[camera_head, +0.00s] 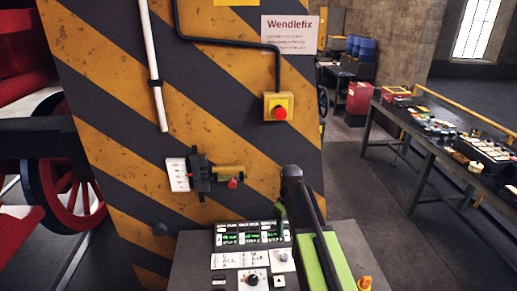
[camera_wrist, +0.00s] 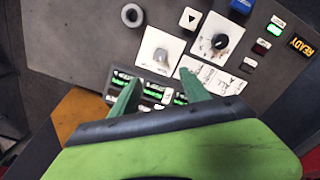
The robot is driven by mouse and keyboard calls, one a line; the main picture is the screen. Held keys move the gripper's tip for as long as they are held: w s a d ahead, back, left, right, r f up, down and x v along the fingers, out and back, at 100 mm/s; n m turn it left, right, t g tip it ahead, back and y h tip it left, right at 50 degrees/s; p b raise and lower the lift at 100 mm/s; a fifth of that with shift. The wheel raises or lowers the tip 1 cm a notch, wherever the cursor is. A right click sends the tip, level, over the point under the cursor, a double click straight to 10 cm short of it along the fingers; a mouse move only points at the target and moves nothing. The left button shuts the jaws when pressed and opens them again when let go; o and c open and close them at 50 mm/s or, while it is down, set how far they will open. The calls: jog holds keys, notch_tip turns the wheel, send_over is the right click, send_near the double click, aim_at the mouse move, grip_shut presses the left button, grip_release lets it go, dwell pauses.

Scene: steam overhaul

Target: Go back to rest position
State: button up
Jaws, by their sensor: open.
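My gripper (camera_wrist: 158,76) shows in the wrist view as two green fingers spread apart with nothing between them. The fingers hang over a grey control panel (camera_wrist: 80,25), close to a row of green-lit displays (camera_wrist: 155,92). I cannot tell whether they touch it. In the head view my gripper (camera_head: 281,213) is mostly hidden behind my dark arm end, above the right side of the panel's displays (camera_head: 250,233). My green and black arm reaches in from the bottom right.
The panel carries a knob (camera_wrist: 162,55), another black knob (camera_wrist: 222,41) and a READY label (camera_wrist: 299,45). A yellow-and-black striped column (camera_head: 225,110) with a red stop button (camera_head: 280,113) rises behind. A workbench (camera_head: 433,150) with small parts stands right, with open floor before it.

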jog(key=shift+m, duration=0.9)
jog(key=s+f+b, duration=0.3)
jog(key=f+b, duration=0.1)
jog(key=s+f+b, duration=0.3)
jog(key=f+b, duration=0.1)
jog(key=s+f+b, duration=0.3)
jog(key=f+b, duration=0.1)
jog(key=f, duration=0.1)
jog(key=shift+s+a, duration=0.1)
jog(key=shift+a, duration=0.15)
jog(key=s+m, duration=0.1)
jog(key=s, duration=0.1)
jog(key=s+m, duration=0.2)
jog(key=s, duration=0.1)
jog(key=shift+s+f+b, duration=0.2)
jog(key=shift+s+b, duration=0.05)
jog(key=shift+b, duration=0.05)
jog(key=shift+s+r+m, duration=0.15)
jog(key=shift+s+m, duration=0.1)
jog(key=shift+m, duration=0.45)
jog(key=shift+w+m, duration=0.25)
jog(key=shift+m, duration=0.15)
